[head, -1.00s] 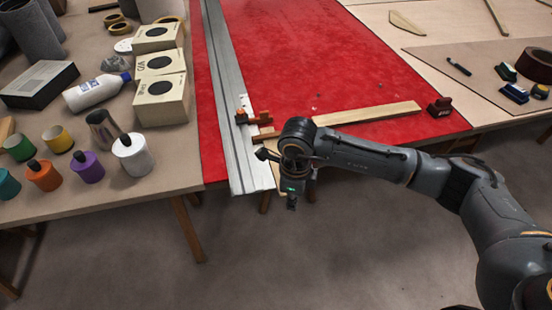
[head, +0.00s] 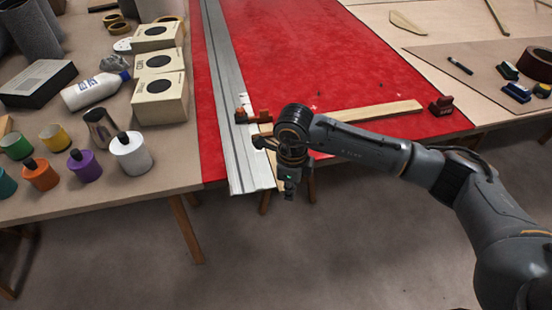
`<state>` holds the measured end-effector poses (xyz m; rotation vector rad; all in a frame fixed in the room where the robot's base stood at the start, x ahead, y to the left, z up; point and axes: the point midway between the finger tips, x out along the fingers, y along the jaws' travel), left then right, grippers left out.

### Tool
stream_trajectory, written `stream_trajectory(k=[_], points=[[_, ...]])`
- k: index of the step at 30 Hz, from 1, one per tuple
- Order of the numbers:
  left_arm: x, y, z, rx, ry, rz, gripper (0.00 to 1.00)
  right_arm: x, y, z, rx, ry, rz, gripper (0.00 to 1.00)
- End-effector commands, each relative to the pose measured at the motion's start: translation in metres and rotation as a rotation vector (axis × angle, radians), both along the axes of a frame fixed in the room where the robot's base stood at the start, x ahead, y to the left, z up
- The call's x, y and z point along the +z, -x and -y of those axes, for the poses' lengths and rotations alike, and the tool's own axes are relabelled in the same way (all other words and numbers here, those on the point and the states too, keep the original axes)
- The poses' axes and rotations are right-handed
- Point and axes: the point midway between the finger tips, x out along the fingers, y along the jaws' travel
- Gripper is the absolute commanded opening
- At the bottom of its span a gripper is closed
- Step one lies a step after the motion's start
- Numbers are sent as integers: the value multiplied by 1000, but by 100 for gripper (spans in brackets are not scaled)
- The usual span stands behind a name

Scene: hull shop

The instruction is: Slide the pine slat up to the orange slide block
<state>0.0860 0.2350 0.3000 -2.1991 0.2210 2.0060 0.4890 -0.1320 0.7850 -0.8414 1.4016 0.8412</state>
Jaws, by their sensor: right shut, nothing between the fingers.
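The pine slat (head: 378,112) lies on the red bench top, running leftward behind my right wrist. The orange slide block (head: 241,115) sits at the grey metal rail, left of my wrist. A pale strip shows between the block and my arm, but I cannot tell if the slat touches the block. My left gripper is out of view.
The long metal rail (head: 225,85) runs along the red surface (head: 300,50). A dark red block (head: 441,105) stands just beyond the slat's right end. Paint pots, including a white one (head: 131,153), and boxes (head: 160,98) crowd the left table. The red surface behind the slat is clear.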

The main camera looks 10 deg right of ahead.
Motion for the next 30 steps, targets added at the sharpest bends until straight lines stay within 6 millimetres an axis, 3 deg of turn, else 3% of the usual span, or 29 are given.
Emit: stream_trajectory(k=[18, 30], points=[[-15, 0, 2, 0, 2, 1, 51, -1, -22, -1, 0, 0, 0, 0], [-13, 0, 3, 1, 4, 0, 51, 0, -21, -1, 0, 1, 0, 0]])
